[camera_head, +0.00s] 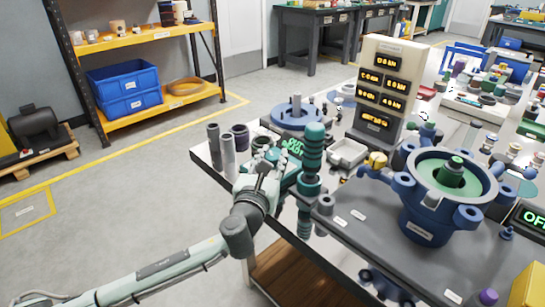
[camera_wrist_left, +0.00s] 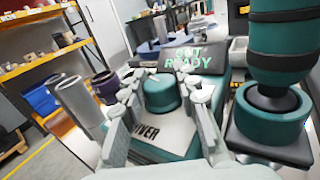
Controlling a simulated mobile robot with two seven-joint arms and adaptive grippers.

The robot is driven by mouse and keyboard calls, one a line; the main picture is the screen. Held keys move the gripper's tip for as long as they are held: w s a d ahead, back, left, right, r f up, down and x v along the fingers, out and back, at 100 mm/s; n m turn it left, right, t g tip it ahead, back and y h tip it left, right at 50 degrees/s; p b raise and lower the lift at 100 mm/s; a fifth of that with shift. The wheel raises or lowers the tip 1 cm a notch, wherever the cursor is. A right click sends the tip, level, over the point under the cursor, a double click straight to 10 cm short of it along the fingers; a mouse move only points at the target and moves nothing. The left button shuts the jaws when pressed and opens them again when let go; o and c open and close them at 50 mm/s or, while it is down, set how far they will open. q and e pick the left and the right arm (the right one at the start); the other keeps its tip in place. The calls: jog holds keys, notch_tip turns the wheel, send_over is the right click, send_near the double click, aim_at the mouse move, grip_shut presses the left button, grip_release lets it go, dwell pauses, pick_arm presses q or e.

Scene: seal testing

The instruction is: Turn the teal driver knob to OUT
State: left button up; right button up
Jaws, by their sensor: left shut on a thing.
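The teal driver knob (camera_wrist_left: 160,92) sits on a teal box with a white label whose readable letters end in "IVER". It also shows small in the head view (camera_head: 273,154), partly hidden by my fingers. My left gripper (camera_head: 267,163) reaches it from the front left. In the left wrist view the fingers of my left gripper (camera_wrist_left: 170,84) stand on either side of the knob, shut on it. The display (camera_wrist_left: 188,58) behind the knob shows green letters that seem to read "OUT READY". My right gripper is not in view.
A tall teal post with black bands (camera_head: 313,150) stands close to the right of the box. Grey cylinders (camera_head: 228,155) stand to the left. A blue round fixture (camera_head: 296,112) is behind, and a large blue housing (camera_head: 432,205) is on the right.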

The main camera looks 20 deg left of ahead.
pick_arm(q)
jog(key=shift+n+y, duration=1.3)
jog(key=shift+y, duration=0.7)
jog(key=shift+g+y, duration=0.3)
jog(key=shift+y, duration=0.2)
jog(key=o, duration=1.2)
jog(key=v, duration=1.2)
